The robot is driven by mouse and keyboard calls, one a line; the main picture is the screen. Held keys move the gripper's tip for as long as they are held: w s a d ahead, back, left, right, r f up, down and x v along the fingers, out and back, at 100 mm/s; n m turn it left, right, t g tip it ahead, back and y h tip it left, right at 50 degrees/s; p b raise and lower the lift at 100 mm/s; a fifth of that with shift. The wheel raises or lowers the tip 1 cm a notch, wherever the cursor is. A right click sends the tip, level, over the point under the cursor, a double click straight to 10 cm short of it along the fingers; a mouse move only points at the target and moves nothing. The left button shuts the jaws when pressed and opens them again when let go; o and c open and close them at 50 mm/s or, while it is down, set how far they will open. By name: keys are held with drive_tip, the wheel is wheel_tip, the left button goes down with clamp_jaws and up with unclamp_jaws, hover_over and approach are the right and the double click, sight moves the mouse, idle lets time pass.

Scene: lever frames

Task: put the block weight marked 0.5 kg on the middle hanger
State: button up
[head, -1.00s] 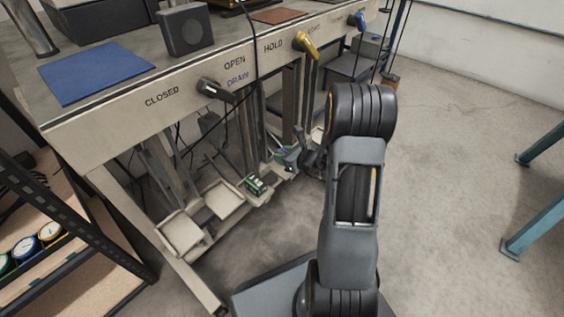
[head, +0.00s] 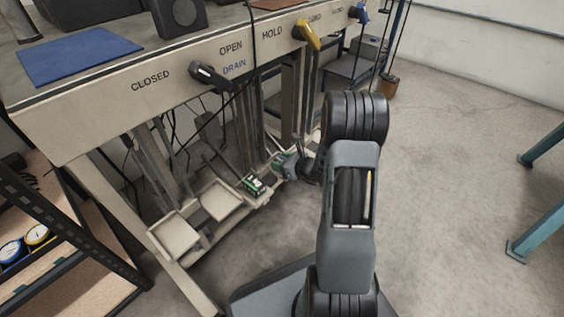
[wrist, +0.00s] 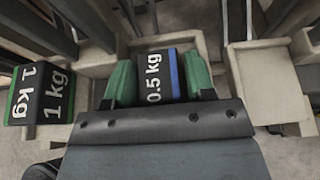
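The black block marked 0.5 kg (wrist: 155,78), with a blue stripe, shows in the wrist view between the green fingertip pads of my gripper (wrist: 160,78). In the head view my gripper (head: 288,166) is low under the bench among the hangers, and the held block is not clear there. Which hanger is the middle one is not certain.
A green-striped 1 kg block (wrist: 42,92) sits on the tray to the left. Hanging rods and the bench front (head: 125,95) with levers stand close by.

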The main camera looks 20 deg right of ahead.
drive_tip(key=shift+s+d+r, duration=0.1)
drive_tip(key=shift+r, duration=0.2)
drive_tip(key=p+v, duration=0.4)
drive_tip(key=v, duration=0.7)
drive_tip(key=s+a+r+n+g+y, duration=0.1)
drive_tip(key=s+a+r+n+g, duration=0.3)
drive_tip(key=a+n, duration=0.45)
drive_tip(key=s+a+r+n+g+y, duration=0.25)
drive_tip(key=a+r+n+g, duration=0.2)
drive_tip(key=a+n, duration=0.35)
drive_tip(key=s+d+r+n+h, duration=0.1)
drive_tip(key=s+r+n+h, duration=0.4)
drive_tip(key=n+h, duration=0.4)
drive_tip(key=shift+s+d+r+n+g, duration=0.25)
drive_tip(key=shift+s+d+n+g, duration=0.15)
drive_tip(key=shift+n, duration=2.35)
drive_tip(key=shift+r+p, duration=0.1)
drive_tip(key=shift+p, duration=0.3)
